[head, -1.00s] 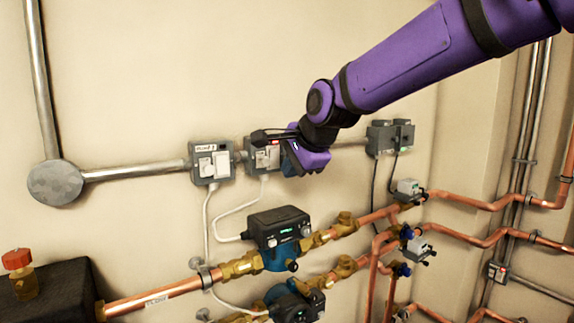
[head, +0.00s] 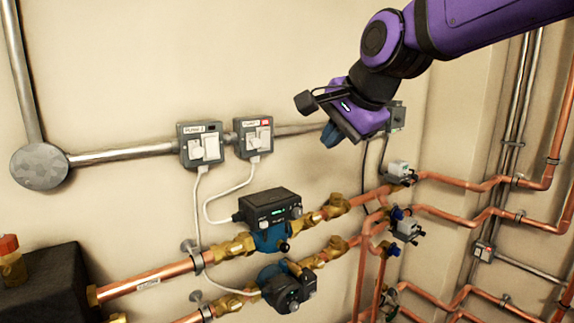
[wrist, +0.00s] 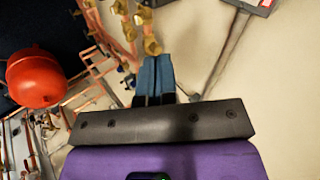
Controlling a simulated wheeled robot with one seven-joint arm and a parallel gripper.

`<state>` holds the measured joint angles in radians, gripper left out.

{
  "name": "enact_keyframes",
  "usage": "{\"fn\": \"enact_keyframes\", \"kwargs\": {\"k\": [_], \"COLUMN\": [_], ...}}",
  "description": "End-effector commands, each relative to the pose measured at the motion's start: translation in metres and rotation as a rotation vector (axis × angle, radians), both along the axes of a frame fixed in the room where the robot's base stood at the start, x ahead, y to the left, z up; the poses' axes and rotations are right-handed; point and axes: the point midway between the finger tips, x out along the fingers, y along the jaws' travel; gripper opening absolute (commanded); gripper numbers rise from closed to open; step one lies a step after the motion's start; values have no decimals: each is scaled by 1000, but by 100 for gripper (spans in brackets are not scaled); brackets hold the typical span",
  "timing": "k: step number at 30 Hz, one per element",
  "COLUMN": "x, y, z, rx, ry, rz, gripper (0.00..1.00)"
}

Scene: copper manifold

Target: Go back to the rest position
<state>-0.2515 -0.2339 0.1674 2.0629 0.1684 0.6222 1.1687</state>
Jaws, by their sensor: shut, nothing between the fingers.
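My gripper (head: 331,135) is in front of the wall in the head view, to the right of the two switch boxes and apart from them. Its blue fingers also show in the wrist view (wrist: 154,80), where they are together with nothing between them. The left switch box (head: 201,145) and the right switch box (head: 254,137) are fixed to the wall on a grey conduit. My gripper partly covers a further grey box (head: 397,116) behind it.
Two pumps, an upper one (head: 270,220) and a lower one (head: 288,287), sit in copper pipes below. Valve actuators (head: 401,172) stand at the right. A red vessel (wrist: 37,80) shows in the wrist view.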

Motion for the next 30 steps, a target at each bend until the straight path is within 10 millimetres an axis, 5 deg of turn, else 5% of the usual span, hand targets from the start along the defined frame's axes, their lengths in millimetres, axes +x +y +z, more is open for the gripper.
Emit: {"fn": "enact_keyframes", "kwargs": {"k": [6,15,21,30], "x": [-64,-162,-200,-208], "y": [-92,-181,-204,-208], "z": [-18,-65,-89,-94], "rx": [-292,-616,-718,-737], "ry": [-50,-30,-8,-3], "rz": [180,477,613,644], "gripper": [0,0,0,0]}}
